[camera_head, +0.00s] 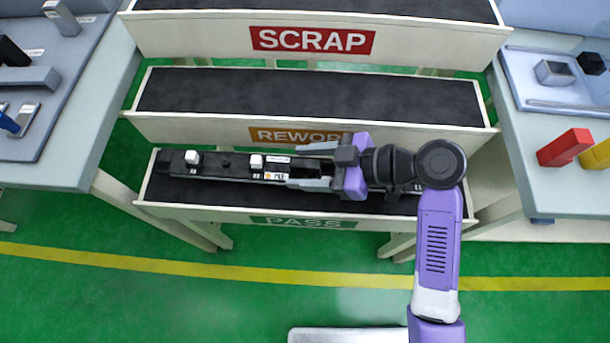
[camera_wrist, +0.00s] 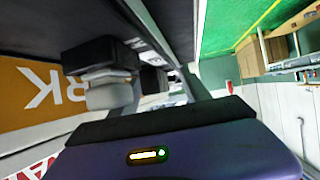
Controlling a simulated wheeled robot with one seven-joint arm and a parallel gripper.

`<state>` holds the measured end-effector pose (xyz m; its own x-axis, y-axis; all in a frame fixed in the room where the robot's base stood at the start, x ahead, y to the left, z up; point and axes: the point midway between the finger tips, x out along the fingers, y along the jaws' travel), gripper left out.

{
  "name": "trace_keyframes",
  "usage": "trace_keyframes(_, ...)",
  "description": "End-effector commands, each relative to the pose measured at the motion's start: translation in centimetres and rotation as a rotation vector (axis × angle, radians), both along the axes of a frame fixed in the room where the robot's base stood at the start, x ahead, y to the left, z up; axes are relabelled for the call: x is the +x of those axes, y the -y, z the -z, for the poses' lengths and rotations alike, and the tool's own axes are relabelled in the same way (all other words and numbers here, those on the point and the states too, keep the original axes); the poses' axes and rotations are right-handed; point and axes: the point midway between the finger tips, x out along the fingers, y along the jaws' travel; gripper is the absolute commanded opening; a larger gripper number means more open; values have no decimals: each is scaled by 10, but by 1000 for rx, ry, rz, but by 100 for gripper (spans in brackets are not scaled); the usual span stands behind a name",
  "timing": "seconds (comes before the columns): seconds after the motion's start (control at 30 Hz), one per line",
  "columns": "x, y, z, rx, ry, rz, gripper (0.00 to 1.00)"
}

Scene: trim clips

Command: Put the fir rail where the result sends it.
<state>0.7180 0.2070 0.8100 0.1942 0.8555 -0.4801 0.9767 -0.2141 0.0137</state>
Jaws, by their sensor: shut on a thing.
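The fir rail (camera_head: 225,168) is a long dark bar with two white clips, one near its left end (camera_head: 192,158) and one nearer my gripper (camera_head: 256,161). A small white label sits beside the second clip. The rail lies lengthwise over the dark bed of the PASS shelf (camera_head: 420,212); I cannot tell whether it rests on the bed or hangs just above it. My gripper (camera_head: 308,167) is shut on the rail right of the second clip and hides part of its right side. In the wrist view, a black block with a pale part (camera_wrist: 110,92) shows close up.
The REWORK shelf (camera_head: 310,95) is behind the PASS shelf, and the SCRAP shelf (camera_head: 420,30) is farther back; their visible beds are empty. Side tables hold a red block (camera_head: 565,147), a grey tray (camera_head: 540,95) and several fixtures at left. The green floor in front is mostly clear.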

Motion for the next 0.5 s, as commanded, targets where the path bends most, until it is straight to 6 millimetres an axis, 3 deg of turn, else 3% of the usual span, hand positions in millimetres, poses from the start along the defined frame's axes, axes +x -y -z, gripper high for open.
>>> trace_keyframes(0.27,0,0,20,1,1,0,0)
trace_keyframes(0.5,0,0,52,1,0,0,0)
